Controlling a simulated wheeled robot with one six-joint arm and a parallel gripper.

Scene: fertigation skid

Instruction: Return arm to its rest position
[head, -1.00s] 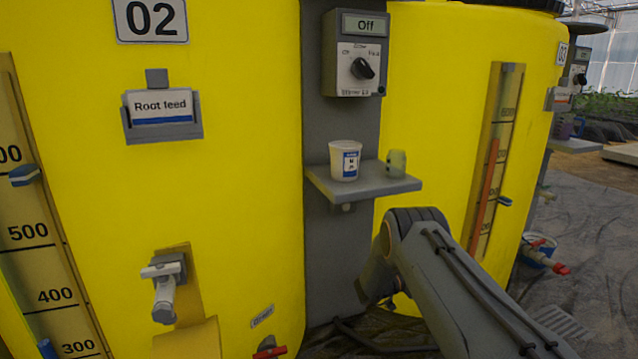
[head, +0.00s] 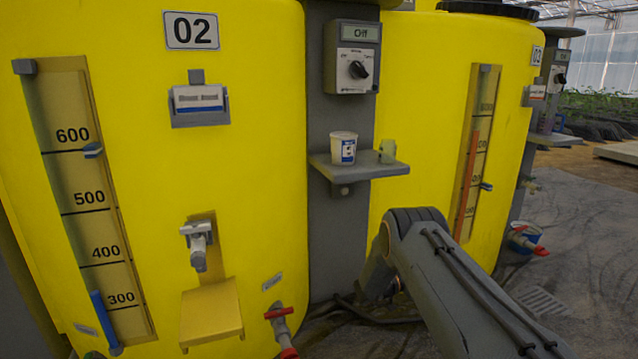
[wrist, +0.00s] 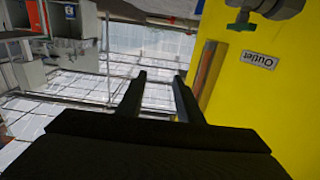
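My gripper (wrist: 158,98) shows in the wrist view with its two dark fingers apart and nothing between them. Beyond the fingers are the greenhouse glazing and frame, and a yellow tank stands close on the right of that view. In the head view my arm rises from the lower right and bends in front of the tanks. The gripper itself is hidden there behind the arm link.
Yellow tank 02 (head: 250,120) fills the left, with a valve (head: 198,245) and a red-handled outlet (head: 281,325). Open floor (head: 590,230) lies to the right.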

